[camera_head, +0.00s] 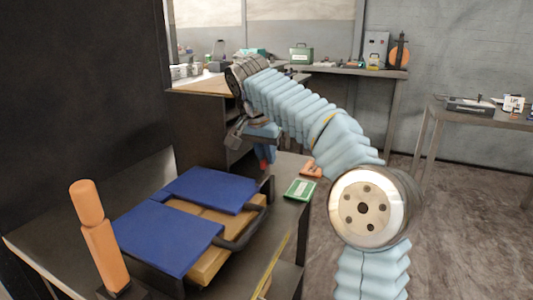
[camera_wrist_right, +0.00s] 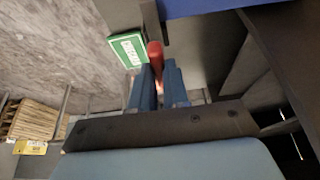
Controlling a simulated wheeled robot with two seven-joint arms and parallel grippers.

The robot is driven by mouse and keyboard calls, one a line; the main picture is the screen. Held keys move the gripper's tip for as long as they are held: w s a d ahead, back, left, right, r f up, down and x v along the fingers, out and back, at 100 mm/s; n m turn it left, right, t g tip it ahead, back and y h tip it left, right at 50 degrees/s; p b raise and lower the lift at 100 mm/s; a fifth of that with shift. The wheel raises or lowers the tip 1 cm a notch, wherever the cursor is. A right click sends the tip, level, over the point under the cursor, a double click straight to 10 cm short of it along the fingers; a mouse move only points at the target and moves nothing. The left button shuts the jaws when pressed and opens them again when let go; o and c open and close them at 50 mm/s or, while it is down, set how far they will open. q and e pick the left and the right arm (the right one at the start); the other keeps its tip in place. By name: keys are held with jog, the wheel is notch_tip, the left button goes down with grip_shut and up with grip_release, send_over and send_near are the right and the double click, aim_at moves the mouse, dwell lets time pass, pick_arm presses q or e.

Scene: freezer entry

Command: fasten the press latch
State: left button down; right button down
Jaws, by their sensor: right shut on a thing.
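My right gripper (camera_head: 262,150) reaches down at the far right corner of the press. It is shut on a slim red handle (camera_wrist_right: 155,54), which stands between its two blue fingers in the right wrist view. In the head view only a little red shows under the gripper. The press (camera_head: 168,237) has two blue panels over a tan body, with a dark bar handle (camera_head: 240,242) along its right side. I cannot tell how the red handle joins the latch; the gripper hides that part. My left gripper is not in view.
A green and white box (camera_head: 300,190) lies on the bench right of the gripper. It also shows in the right wrist view (camera_wrist_right: 128,48). An orange post (camera_head: 105,255) stands at the front left. An orange item (camera_head: 311,169) lies behind the box. Other tables stand at the back.

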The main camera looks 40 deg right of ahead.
aim_at(261, 180)
dwell(0.3)
jog(key=c, duration=1.1)
grip_release()
jog(key=v, duration=0.7)
jog(key=shift+a+r, duration=0.1)
jog(key=shift+r, duration=0.1)
